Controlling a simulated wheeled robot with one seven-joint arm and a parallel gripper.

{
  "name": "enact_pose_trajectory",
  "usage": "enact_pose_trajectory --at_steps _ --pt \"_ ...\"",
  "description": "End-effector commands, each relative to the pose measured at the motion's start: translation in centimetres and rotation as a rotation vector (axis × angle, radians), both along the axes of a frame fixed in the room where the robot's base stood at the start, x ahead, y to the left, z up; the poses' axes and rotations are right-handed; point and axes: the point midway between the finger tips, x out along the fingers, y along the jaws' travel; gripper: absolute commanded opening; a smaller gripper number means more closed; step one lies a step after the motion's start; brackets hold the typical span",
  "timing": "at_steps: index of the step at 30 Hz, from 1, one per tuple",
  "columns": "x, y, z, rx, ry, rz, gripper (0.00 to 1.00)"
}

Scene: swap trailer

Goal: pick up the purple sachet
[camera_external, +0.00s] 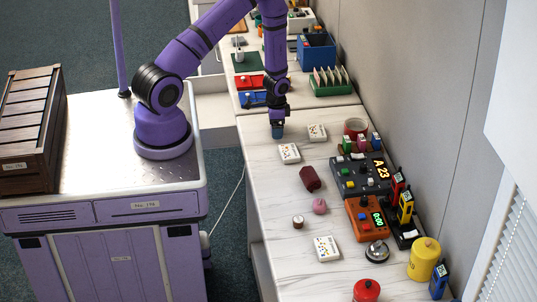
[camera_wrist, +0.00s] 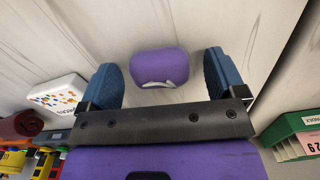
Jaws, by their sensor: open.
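The purple sachet (camera_wrist: 160,65) lies on the pale worktop in the wrist view, a small rounded purple packet with a whitish mark on its near side. My gripper (camera_wrist: 162,74) is open, with one blue finger pad to the left of the sachet and one to the right. Gaps show between the sachet and both pads. In the external view my gripper (camera_external: 277,131) points down over the worktop, low near its left edge. The sachet cannot be made out there; the gripper seems to hide it.
White dotted packets (camera_external: 289,153) (camera_external: 317,132) lie close to my gripper on the marble-patterned worktop (camera_external: 270,190). A dark red packet (camera_external: 311,178) and a pink item (camera_external: 319,206) lie nearer the camera. A green rack (camera_external: 331,88) and blue tray (camera_external: 254,99) stand beyond. Control boxes (camera_external: 360,175) line the right.

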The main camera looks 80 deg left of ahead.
Motion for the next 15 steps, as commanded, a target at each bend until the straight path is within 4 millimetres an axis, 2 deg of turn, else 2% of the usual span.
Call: enact_pose_trajectory --at_steps 8,11,15 --pt "0.02 -0.01 -0.34 0.0 -0.001 0.0 0.89" --pt "0.02 -0.02 -0.33 0.0 -0.001 0.0 0.71" --pt "0.02 -0.02 -0.33 0.0 -0.001 0.0 0.39"
